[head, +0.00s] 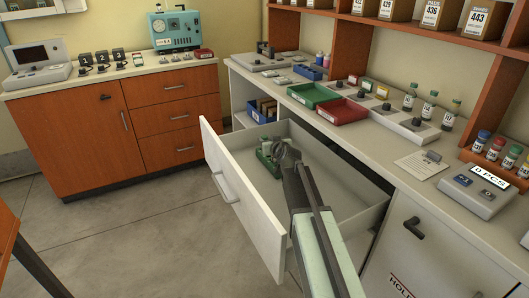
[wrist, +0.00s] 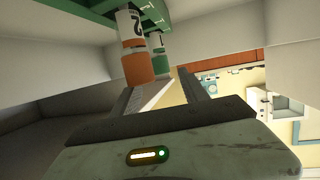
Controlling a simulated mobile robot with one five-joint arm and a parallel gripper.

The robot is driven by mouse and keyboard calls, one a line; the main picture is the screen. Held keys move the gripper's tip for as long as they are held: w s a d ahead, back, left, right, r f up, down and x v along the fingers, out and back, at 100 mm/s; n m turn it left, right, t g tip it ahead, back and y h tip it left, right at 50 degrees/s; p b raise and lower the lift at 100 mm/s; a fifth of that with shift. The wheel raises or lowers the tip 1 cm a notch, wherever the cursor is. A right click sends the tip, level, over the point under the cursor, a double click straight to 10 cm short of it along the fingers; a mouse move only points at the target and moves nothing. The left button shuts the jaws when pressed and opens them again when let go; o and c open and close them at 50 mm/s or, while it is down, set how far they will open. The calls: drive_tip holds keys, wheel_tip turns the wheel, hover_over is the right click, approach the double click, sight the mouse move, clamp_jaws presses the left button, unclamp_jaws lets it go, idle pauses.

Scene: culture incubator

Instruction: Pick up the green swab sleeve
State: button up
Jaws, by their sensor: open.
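The green swab sleeve (wrist: 161,58) shows in the wrist view behind an orange sleeve (wrist: 138,68) with a white label. Both hang at a green rack (wrist: 100,35), which also shows in the head view (head: 265,157) inside the open drawer. My gripper (head: 284,150) reaches into the drawer beside the rack. In the wrist view my gripper (wrist: 160,85) is open, with the sleeves near its fingertips. I cannot tell whether a finger touches them. In the head view my gripper and arm hide part of the rack, and the sleeves are too small to tell apart.
The white drawer (head: 245,205) stands open, its walls close around my arm. A green bin (head: 312,97) and a red bin (head: 343,112) stand on the counter above. The drawer floor right of my gripper looks clear.

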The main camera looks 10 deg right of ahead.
sight(265, 138)
drive_tip(key=x, duration=0.3)
drive_tip(key=shift+w+a+f+b, duration=0.1)
drive_tip(key=shift+w+a+b, duration=0.05)
drive_tip(key=shift+w+b, duration=0.15)
drive_tip(key=shift+s, duration=0.1)
clamp_jaws()
drive_tip(key=a+p+v, duration=0.2)
drive_tip(key=p+v, duration=0.3)
drive_tip(key=v, duration=1.1)
drive_tip(key=shift+s+d+r, duration=0.2)
drive_tip(key=shift+s+d, duration=0.3)
